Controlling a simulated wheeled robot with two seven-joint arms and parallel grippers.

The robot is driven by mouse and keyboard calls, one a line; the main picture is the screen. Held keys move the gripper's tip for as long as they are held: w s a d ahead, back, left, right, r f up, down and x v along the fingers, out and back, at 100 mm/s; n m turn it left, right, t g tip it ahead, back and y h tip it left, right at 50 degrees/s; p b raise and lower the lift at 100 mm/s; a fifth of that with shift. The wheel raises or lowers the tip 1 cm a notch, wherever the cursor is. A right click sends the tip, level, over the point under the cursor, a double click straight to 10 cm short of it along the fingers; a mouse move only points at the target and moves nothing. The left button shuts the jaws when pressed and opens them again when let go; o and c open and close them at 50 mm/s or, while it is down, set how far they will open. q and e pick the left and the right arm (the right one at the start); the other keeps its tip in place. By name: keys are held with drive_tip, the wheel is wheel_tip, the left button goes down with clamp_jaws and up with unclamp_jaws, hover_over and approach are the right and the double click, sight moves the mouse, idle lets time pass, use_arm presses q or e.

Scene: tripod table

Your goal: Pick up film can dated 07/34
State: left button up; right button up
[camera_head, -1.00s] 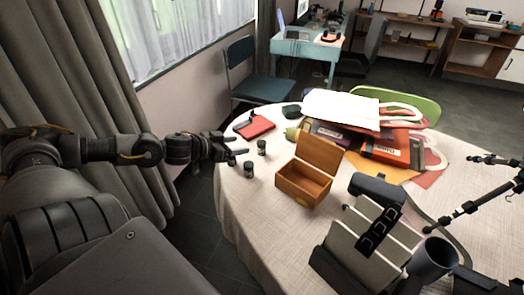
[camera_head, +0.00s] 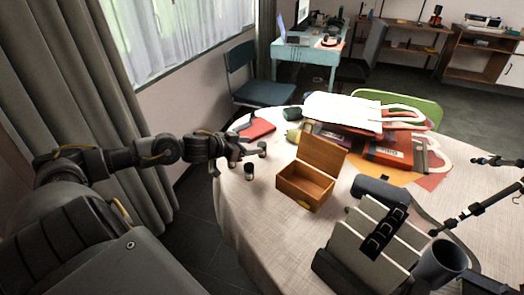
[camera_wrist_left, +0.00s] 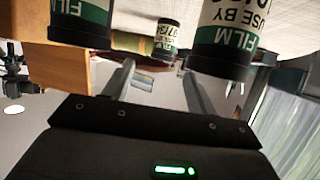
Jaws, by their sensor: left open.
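Small dark film cans with green and white labels stand on the round table. In the head view, one film can (camera_head: 249,171) is in front of my left gripper (camera_head: 249,156) and another (camera_head: 262,148) is at its fingertips. The left wrist view appears upside down and shows three cans: one at upper left (camera_wrist_left: 80,22), one large at right (camera_wrist_left: 222,40), and a smaller, farther one (camera_wrist_left: 166,42) between the open fingers (camera_wrist_left: 158,92). The farther can's date is partly readable, seemingly beginning 07/3. My left gripper is open and holds nothing. My right gripper is not clearly visible.
An open wooden box (camera_head: 307,181) stands right of the cans. A red notebook (camera_head: 258,129) lies behind the gripper. Books and a white bag (camera_head: 342,112) are at the back.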

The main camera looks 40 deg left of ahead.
sight(261, 144)
use_arm(q)
drive_tip(key=shift+x, duration=2.1)
drive_tip(key=shift+a, duration=0.1)
drive_tip(key=shift+c, duration=0.3)
drive_tip(key=c, duration=1)
